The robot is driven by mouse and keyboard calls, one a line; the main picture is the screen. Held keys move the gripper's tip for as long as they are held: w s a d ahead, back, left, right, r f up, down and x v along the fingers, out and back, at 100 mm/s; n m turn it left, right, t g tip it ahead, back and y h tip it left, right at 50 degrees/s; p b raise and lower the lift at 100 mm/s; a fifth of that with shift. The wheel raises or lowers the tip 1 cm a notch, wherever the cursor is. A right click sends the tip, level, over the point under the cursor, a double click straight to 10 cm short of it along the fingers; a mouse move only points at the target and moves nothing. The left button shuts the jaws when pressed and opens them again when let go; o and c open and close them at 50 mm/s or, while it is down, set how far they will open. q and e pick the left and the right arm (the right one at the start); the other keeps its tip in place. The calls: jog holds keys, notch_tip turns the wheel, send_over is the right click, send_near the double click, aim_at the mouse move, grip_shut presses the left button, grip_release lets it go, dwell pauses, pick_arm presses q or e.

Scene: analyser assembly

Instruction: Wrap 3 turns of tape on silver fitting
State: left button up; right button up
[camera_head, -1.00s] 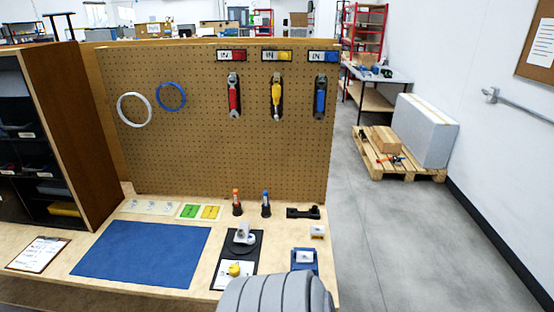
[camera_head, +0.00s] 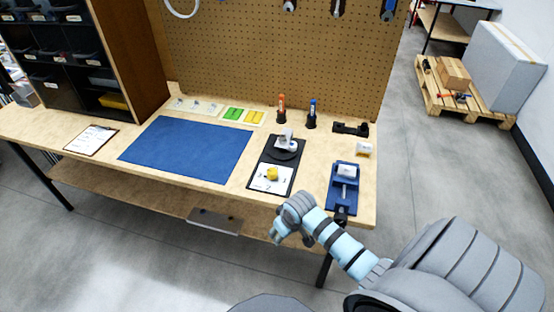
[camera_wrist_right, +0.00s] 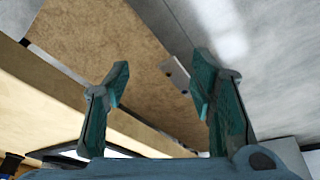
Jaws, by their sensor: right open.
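My right gripper (camera_head: 290,238) is in front of the bench's front edge, pointing down, with nothing in it. In the right wrist view the right gripper (camera_wrist_right: 161,73) has its two teal fingers wide apart, with bench edge and floor beyond. On a black board (camera_head: 288,186) stand a white roll-like item (camera_head: 286,143), perhaps the tape, and a small yellow piece (camera_head: 272,174). A blue vise-like fixture (camera_head: 343,196) at the bench's right end carries a small white labelled block (camera_head: 347,171). I cannot pick out the silver fitting for certain. My left gripper is not in view.
A blue mat (camera_head: 188,148) lies mid-bench, bare. A clipboard (camera_head: 90,139) is left of it. Orange (camera_head: 281,108) and blue (camera_head: 312,114) upright tools and a black holder (camera_head: 350,129) stand at the back. A pegboard (camera_head: 270,50) rises behind. A lower shelf (camera_head: 150,190) runs underneath.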

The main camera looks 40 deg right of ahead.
jog(key=w+d+r+b, duration=0.1)
jog(key=w+d+r, duration=0.1)
jog(key=w+r, duration=0.3)
jog(key=w+d+r, duration=0.2)
jog(key=r, duration=0.6)
jog(key=m, duration=0.1)
send_near(273, 171)
jog(key=shift+t, duration=0.4)
jog(key=b+x, duration=0.1)
jog(key=x, duration=0.2)
jog(key=b+x, duration=0.1)
jog(key=x, duration=0.2)
jog(key=b+x, duration=0.2)
jog(key=x, duration=0.1)
jog(key=shift+s+f, duration=0.3)
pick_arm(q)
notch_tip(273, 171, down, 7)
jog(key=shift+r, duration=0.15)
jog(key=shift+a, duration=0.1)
pick_arm(e)
jog(key=c, duration=1.1)
jog(key=p, duration=0.2)
jog(key=shift+a+r+m+p, duration=0.15)
jog(key=shift+r+m+p, duration=0.15)
jog(key=shift+m, duration=0.1)
jog(key=shift+c, duration=0.2)
jog(key=shift+f, duration=0.25)
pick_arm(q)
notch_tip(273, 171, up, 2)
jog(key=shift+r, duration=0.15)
